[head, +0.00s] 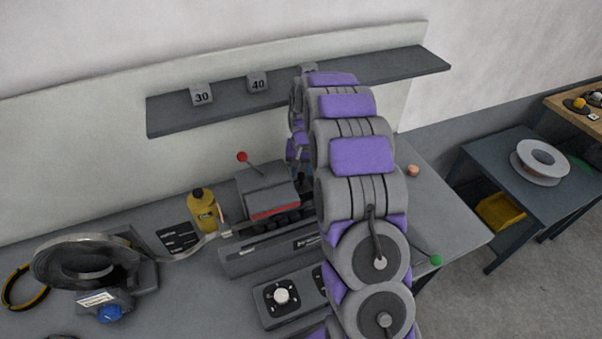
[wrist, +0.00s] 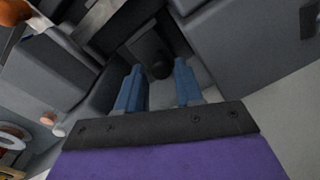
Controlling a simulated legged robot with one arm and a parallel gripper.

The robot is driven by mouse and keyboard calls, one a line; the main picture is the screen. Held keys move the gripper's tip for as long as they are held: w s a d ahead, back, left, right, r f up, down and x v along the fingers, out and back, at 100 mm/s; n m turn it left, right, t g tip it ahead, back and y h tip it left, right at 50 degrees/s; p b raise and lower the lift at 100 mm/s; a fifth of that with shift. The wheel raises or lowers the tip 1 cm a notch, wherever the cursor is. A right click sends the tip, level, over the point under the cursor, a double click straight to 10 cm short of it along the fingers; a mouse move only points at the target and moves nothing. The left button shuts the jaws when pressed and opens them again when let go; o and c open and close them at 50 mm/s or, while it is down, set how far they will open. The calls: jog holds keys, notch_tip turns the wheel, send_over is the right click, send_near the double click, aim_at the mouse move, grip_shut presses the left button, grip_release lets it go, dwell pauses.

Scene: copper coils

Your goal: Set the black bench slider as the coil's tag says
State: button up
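A dark coil (head: 85,262) stands at the left of the bench in the head view, with a strip running right from it. A pale label (head: 97,299) with writing too small to read is in front of it; I cannot tell if it is the coil's tag. My gripper's blue fingers (wrist: 158,66) are apart in the wrist view. A dark block with a rounded end (wrist: 155,50) shows between and beyond the fingertips; I cannot tell whether it is the black slider or whether they touch it.
A lever machine (head: 267,190) stands mid-bench, with a yellow bottle (head: 204,211) and a black card (head: 180,237) to its left. A white knob (head: 281,295) sits on a front panel. Blocks marked 30 (head: 201,95) and 40 (head: 257,83) are on the shelf (head: 360,83).

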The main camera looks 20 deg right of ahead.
jog(key=shift+d+f, duration=0.1)
jog(key=shift+f, duration=0.5)
jog(key=shift+a, duration=0.25)
jog(key=shift+c, duration=0.7)
grip_shut()
jog(key=shift+r, duration=0.1)
